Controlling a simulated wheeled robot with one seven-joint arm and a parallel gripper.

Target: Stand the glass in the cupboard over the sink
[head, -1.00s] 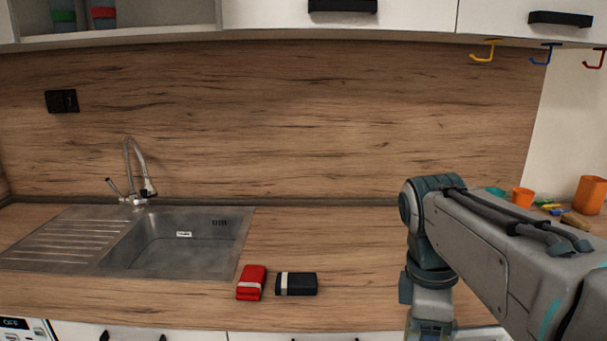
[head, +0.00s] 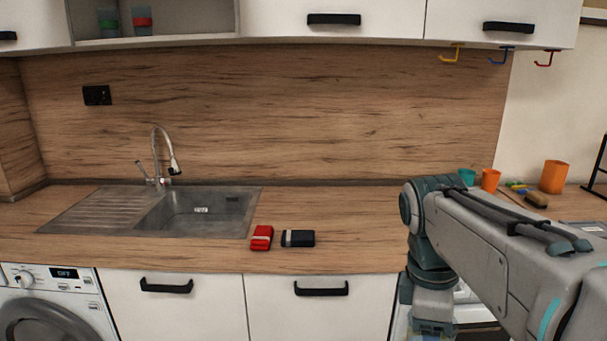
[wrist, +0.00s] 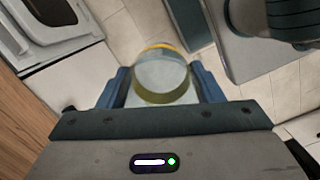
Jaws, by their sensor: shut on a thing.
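In the wrist view my gripper (wrist: 164,84) is shut on a clear glass (wrist: 162,75) with a yellow rim, one blue finger on each side. The floor shows below it. The head view does not clearly show the glass. The open-fronted cupboard over the sink (head: 188,30) is at the upper left of the head view, partly cut off by the top edge. Two dark cups, one with a green band (head: 108,22) and one with a red band (head: 142,21), stand in it. The sink (head: 205,210) is below, with a tall tap.
A red packet (head: 262,238) and a dark one (head: 298,239) lie on the worktop right of the sink. Closed white cupboards (head: 335,22) hang to the right. Orange and teal cups (head: 490,180) stand behind my arm. A washing machine (head: 45,300) is lower left.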

